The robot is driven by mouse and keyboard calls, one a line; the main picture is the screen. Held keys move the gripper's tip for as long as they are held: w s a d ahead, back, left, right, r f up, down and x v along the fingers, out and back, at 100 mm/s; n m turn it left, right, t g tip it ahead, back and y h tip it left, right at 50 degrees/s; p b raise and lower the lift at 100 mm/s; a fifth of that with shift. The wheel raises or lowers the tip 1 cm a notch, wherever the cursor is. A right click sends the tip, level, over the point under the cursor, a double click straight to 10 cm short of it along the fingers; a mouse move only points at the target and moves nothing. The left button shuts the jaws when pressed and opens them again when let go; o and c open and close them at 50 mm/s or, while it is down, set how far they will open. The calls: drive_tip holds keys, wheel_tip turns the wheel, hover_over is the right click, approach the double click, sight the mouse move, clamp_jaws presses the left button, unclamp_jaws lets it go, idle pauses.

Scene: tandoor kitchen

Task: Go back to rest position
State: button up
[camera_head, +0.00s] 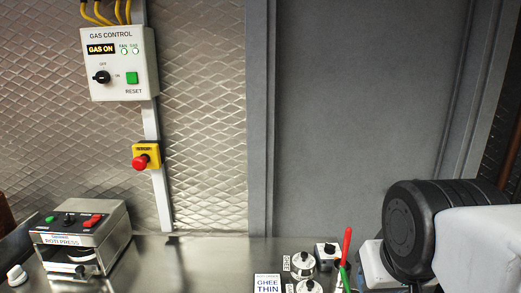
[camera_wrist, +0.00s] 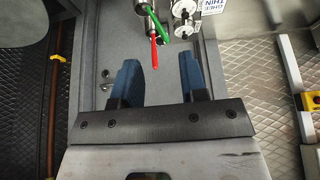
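My gripper (camera_wrist: 160,85) shows in the wrist view with its two blue fingers apart and nothing between them. Beyond the fingertips are a red-handled tool (camera_wrist: 154,52) and a green-handled tool (camera_wrist: 166,38), apart from the fingers. In the head view, part of my arm shows at the lower right, and my gripper is not visible there. The red handle (camera_head: 347,245) also shows in the head view, standing upright near the ghee pots.
A steel counter (camera_head: 200,255) holds a rotipress machine (camera_head: 75,240) at left and ghee pots (camera_head: 302,265) with a "GHEE THIN" label (camera_head: 267,285). A gas control box (camera_head: 120,65) and red emergency button (camera_head: 141,162) are on the wall. The middle counter is clear.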

wheel_tip(320, 180, down, 8)
drive_tip(key=w+g, duration=0.1)
drive_tip(key=g, duration=0.1)
drive_tip(key=shift+d+r, duration=0.15)
drive_tip(key=shift+r, duration=0.05)
